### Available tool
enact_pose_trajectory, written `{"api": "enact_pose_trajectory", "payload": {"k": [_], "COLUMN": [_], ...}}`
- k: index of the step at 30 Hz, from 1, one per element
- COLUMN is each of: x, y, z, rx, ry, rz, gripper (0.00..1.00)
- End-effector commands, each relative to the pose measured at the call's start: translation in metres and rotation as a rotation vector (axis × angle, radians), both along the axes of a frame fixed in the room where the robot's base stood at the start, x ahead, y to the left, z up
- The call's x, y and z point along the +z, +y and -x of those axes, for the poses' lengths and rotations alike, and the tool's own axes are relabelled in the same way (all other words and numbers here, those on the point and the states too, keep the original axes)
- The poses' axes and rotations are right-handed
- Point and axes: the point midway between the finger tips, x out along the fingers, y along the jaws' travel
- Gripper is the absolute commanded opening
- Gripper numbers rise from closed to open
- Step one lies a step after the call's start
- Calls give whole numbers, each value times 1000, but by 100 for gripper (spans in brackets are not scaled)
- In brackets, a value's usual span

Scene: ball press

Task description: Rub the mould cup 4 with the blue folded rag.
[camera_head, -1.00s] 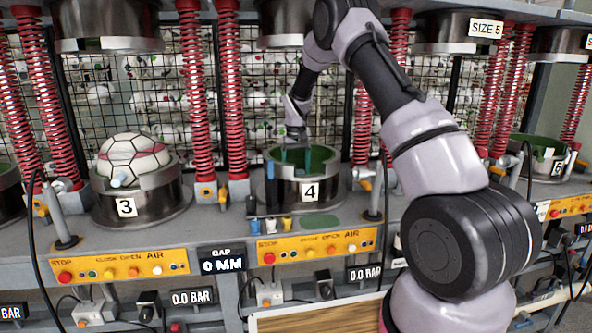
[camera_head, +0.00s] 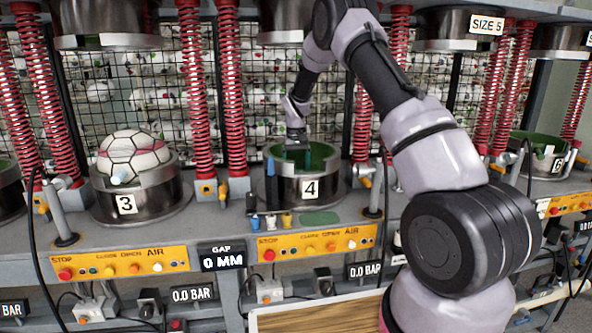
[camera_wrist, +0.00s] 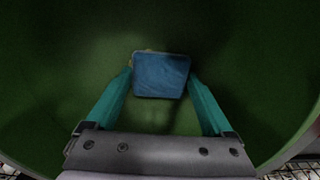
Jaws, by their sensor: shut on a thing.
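Mould cup 4 (camera_head: 322,190) is a round steel cup with a green inside and a "4" label on its front. My gripper (camera_wrist: 160,80) reaches down into this cup, its teal fingers on either side of the blue folded rag (camera_wrist: 160,75). The gripper is shut on the rag and holds it over the green inside (camera_wrist: 60,75). The wrist view does not make clear whether the rag touches the cup's bottom. In the head view the cup's wall hides the rag and the fingertips.
Cup 3 (camera_head: 155,199) holds a white ball (camera_head: 133,155) at left. Cup 6 (camera_head: 541,158) is at right. Red springs (camera_head: 362,120) flank cup 4. Small bottles (camera_head: 270,221) and a green pad (camera_head: 319,218) lie in front. A steel upper mould hangs above.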

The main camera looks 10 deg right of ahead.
Motion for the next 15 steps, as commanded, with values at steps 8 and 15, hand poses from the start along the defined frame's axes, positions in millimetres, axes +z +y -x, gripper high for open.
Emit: {"api": "enact_pose_trajectory", "payload": {"k": [8,15], "x": [-4,-4], "y": [0,-11], "z": [0,0], "rx": [0,-2], "ry": [0,0], "rz": [0,0], "gripper": [42,42]}}
